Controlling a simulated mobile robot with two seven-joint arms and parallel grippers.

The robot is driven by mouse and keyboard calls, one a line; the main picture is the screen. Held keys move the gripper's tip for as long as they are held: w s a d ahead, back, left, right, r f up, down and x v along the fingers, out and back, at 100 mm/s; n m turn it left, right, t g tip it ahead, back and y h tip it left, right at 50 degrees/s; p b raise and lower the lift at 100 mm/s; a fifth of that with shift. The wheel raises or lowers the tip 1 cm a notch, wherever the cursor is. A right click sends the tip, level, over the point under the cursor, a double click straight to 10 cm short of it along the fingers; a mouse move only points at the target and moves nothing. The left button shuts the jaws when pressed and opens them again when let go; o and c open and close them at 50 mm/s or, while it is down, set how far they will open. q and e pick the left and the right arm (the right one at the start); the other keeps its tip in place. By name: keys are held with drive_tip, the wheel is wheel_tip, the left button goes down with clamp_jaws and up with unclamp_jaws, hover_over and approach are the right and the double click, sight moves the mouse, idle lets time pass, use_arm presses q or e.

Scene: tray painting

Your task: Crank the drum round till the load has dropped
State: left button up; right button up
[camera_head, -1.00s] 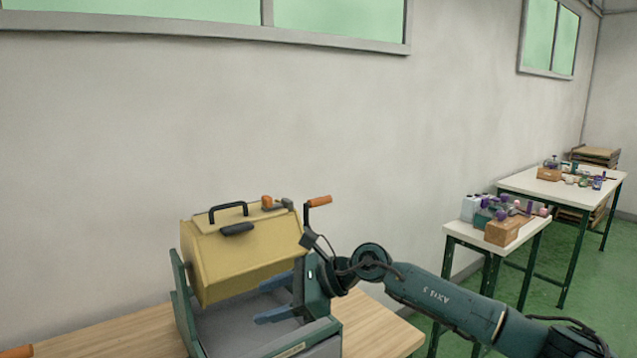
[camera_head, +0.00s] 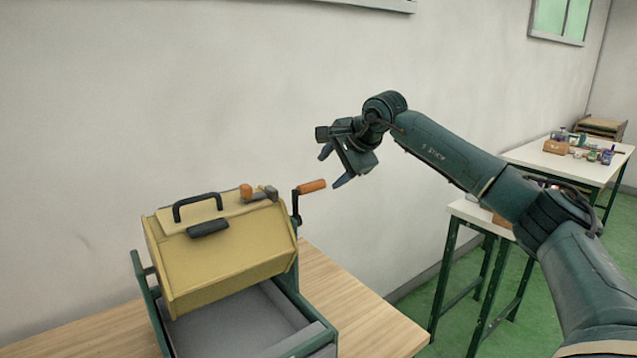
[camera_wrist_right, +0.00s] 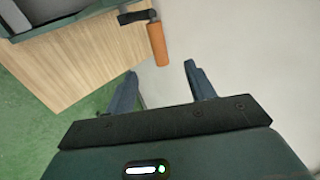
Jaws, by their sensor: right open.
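The yellow drum (camera_head: 222,258) is a faceted box with a black handle and a dark latch on its upper face. It sits tilted between the dark green side plates of a stand, above a grey tray (camera_head: 243,322). The crank (camera_head: 297,203) is a black arm with an orange grip (camera_head: 312,186) at the drum's right end, the grip level with the drum's top. My right gripper (camera_head: 331,169) is open and empty, just above and right of the orange grip, apart from it. In the right wrist view the orange grip (camera_wrist_right: 158,44) lies beyond the fingertips. The load inside the drum is hidden.
The stand rests on a wooden table (camera_head: 362,318) with bare top to its right. A grey wall stands close behind. Two white side tables (camera_head: 545,158) with bottles and boxes stand at the right on a green floor.

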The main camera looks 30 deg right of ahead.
sight(318, 184)
drive_tip(key=x, duration=0.9)
drive_tip(key=shift+w+f, duration=0.1)
drive_tip(key=shift+w, duration=0.05)
drive_tip(key=shift+c, duration=0.2)
drive_tip(key=c, duration=1.1)
